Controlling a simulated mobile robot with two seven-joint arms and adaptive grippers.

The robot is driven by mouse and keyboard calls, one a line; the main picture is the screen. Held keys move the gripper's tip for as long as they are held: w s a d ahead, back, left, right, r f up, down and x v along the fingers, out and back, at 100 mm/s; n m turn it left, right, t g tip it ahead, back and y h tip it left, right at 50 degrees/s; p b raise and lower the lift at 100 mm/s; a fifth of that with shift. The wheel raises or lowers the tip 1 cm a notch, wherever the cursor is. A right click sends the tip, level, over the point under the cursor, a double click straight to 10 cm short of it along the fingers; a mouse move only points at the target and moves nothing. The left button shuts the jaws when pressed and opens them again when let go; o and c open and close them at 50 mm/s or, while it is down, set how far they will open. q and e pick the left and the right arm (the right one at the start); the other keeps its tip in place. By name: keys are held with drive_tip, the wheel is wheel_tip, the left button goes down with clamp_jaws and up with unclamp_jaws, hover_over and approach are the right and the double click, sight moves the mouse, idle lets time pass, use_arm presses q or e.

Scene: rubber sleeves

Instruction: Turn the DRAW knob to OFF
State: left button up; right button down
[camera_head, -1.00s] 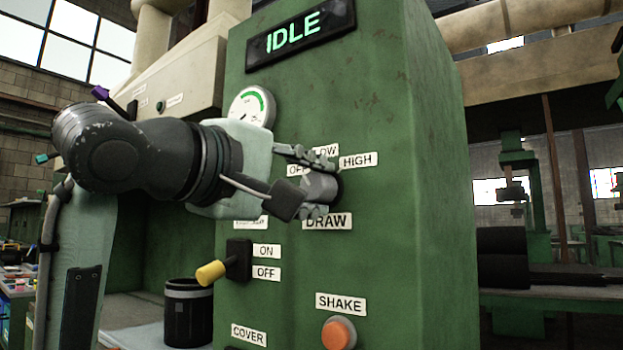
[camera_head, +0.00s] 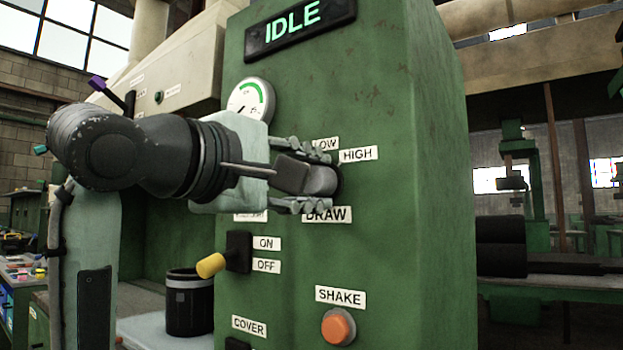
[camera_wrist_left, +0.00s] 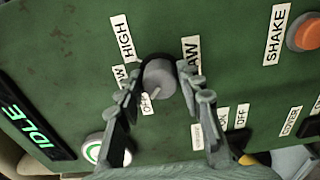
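The DRAW knob (camera_head: 320,181) is a grey round knob on the green machine front. Labels LOW (camera_head: 325,144), HIGH (camera_head: 358,154) and DRAW (camera_head: 327,215) surround it. In the left wrist view the knob (camera_wrist_left: 159,79) sits between my fingers, with the OFF label (camera_wrist_left: 147,104) beside it, partly covered. My left gripper (camera_head: 318,179) reaches in from the left, one finger above the knob and one below. It is open around the knob, with narrow gaps showing in the wrist view. My right gripper is out of view.
Below the knob are a yellow-tipped ON/OFF lever (camera_head: 213,264) and an orange SHAKE button (camera_head: 338,326). A round gauge (camera_head: 250,100) and a lit IDLE display (camera_head: 299,27) are above. A black cylindrical container (camera_head: 189,303) stands at lower left.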

use_arm(q)
drive_tip(key=o, duration=0.3)
drive_tip(key=shift+o, duration=0.2)
drive_tip(key=v, duration=1.2)
